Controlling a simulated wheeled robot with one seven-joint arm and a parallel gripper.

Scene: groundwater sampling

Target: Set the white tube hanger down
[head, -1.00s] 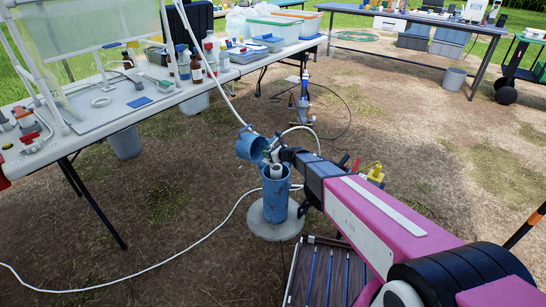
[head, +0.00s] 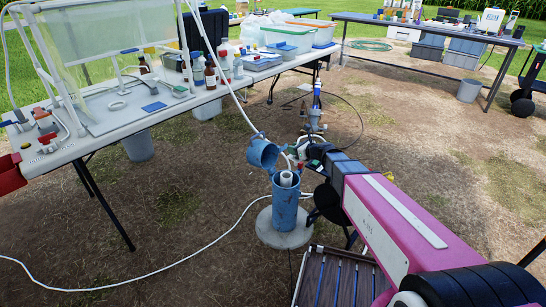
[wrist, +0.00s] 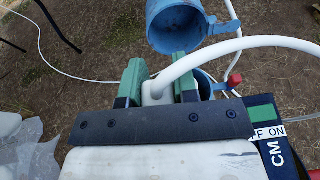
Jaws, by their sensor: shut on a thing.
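My gripper (wrist: 157,72) is shut, its green fingers on either side of the white tube hanger (wrist: 157,93). A white tube (wrist: 250,43) curves away from it to the right. In the head view my gripper (head: 307,162) is just right of and above the mouth of the blue well casing (head: 286,212). The held hanger is too small there to make out clearly. A white pipe (head: 286,179) stands inside the casing. The blue cap (head: 263,153) hangs open and tilted beside it; it also shows in the wrist view (wrist: 175,22).
The casing stands on a round concrete pad (head: 283,236). A long white table (head: 105,130) with bottles and trays is at left. A slatted dark panel (head: 338,278) lies in front. A pump-like device (head: 314,122) stands behind.

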